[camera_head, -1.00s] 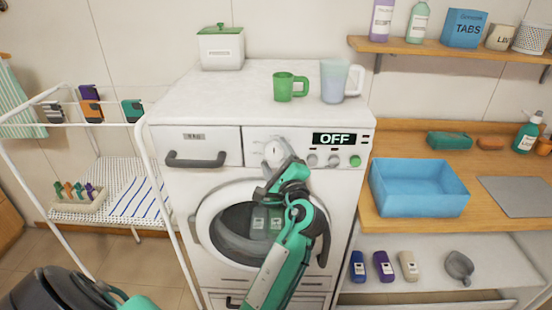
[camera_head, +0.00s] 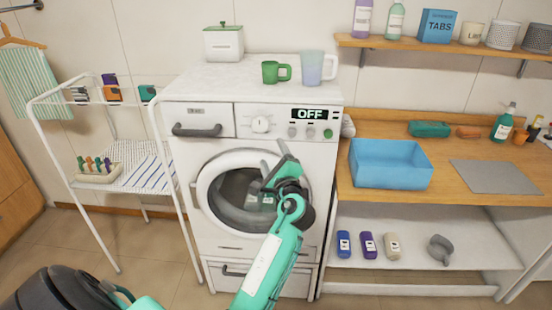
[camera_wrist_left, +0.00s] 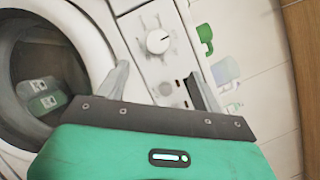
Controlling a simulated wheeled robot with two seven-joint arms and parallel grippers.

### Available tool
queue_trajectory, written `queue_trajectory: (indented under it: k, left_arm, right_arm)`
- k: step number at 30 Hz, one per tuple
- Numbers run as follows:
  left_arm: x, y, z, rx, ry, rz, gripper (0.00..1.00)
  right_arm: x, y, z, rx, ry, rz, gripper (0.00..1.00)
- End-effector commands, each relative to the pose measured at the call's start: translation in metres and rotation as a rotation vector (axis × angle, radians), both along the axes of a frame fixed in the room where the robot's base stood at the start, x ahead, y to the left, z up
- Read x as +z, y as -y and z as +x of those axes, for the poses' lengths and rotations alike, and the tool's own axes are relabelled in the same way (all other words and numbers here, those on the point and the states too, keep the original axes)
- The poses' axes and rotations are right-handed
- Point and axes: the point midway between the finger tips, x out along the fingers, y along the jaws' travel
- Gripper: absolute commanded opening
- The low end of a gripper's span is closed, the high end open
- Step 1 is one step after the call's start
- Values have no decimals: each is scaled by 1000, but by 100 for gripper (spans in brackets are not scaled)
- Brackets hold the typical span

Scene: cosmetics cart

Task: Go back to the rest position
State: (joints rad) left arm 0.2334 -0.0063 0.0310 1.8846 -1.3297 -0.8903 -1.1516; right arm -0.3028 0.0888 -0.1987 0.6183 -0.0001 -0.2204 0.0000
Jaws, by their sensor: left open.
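My left gripper (camera_head: 272,166) is in front of the white washing machine (camera_head: 218,258), over the right part of its round door in the head view. Its jaws are open and hold nothing. In the left wrist view, the two fingers of the left gripper (camera_wrist_left: 160,84) stand apart before the machine's front. The dial (camera_wrist_left: 157,41) shows just beyond them, and the door (camera_wrist_left: 88,50) is at the left. The display (camera_head: 313,114) reads OFF. Two labelled items (camera_wrist_left: 40,95) show behind the door glass. My right gripper is not in view.
A drying rack (camera_head: 50,150) stands left of the machine. At the right, a wooden counter (camera_head: 465,145) carries a blue basin (camera_head: 390,178). A green mug (camera_head: 272,73) and a translucent mug (camera_head: 314,68) stand on the machine. Floor (camera_head: 150,275) shows between rack and machine.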

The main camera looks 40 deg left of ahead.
Motion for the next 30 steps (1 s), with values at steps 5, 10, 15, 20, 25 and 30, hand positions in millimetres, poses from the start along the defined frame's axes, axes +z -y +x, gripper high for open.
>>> queue_trajectory:
  k: [5,10,15,20,25,30]
  left_arm:
    - [-1,-3,1,0,0,1,67]
    - [-1,-3,1,-1,0,1,67]
    - [-1,-3,1,-1,0,0,67]
    - [-1,-2,1,-1,0,0,67]
    - [-32,4,12,-48,-27,-41,67]
    - [-136,27,31,-182,-108,-209,67]
  right_arm:
    - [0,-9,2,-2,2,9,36]
    - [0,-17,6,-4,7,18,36]
    - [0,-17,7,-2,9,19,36]
    - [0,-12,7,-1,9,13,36]
    - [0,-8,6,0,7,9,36]
    - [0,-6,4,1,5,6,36]
